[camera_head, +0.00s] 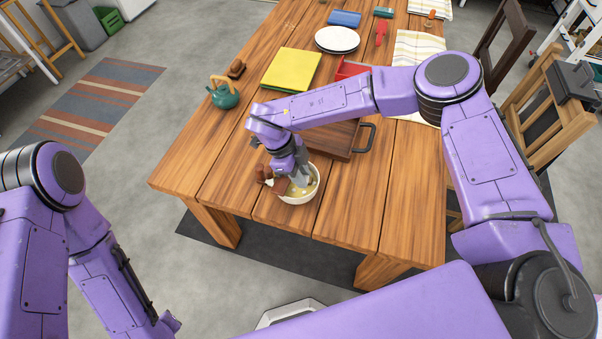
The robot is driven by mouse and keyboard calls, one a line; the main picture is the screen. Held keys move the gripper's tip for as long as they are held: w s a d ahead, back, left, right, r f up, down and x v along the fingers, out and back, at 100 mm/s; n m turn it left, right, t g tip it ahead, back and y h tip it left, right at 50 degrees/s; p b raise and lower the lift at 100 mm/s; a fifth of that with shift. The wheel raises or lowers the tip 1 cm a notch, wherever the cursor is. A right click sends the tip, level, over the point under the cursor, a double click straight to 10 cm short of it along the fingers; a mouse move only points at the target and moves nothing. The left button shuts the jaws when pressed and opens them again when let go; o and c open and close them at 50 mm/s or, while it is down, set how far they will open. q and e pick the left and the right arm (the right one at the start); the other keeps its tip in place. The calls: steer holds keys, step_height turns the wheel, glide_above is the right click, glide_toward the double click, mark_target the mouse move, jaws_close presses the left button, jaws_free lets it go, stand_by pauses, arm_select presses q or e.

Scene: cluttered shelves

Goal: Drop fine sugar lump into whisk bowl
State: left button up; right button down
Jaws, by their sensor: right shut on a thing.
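The whisk bowl (312,193) is a cream-white bowl near the front edge of the wooden table, with pale yellowish contents. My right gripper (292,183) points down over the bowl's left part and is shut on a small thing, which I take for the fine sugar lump. The lump is too small and too covered by the fingers to make out clearly. A small brown block (281,187) shows at the bowl's left rim, beside the fingers. My left arm is at the lower left; its gripper is out of view.
Small brown and white items (261,173) stand just left of the bowl. A wooden tray with a dark handle (366,137) lies behind it, partly under my right arm. A teal teapot (223,95), yellow book (291,69) and white plates (337,39) are farther back. The table's front left is clear.

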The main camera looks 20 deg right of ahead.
steer(key=shift+f, duration=0.2)
steer(key=shift+f+b, duration=0.85)
steer(key=shift+f, duration=0.55)
steer(key=shift+r+p, duration=0.25)
steer(key=shift+p, duration=0.15)
steer(key=c, duration=0.9)
jaws_free()
steer(key=shift+o, duration=0.2)
steer(key=shift+r+p, duration=1.4)
steer(key=shift+r, duration=0.1)
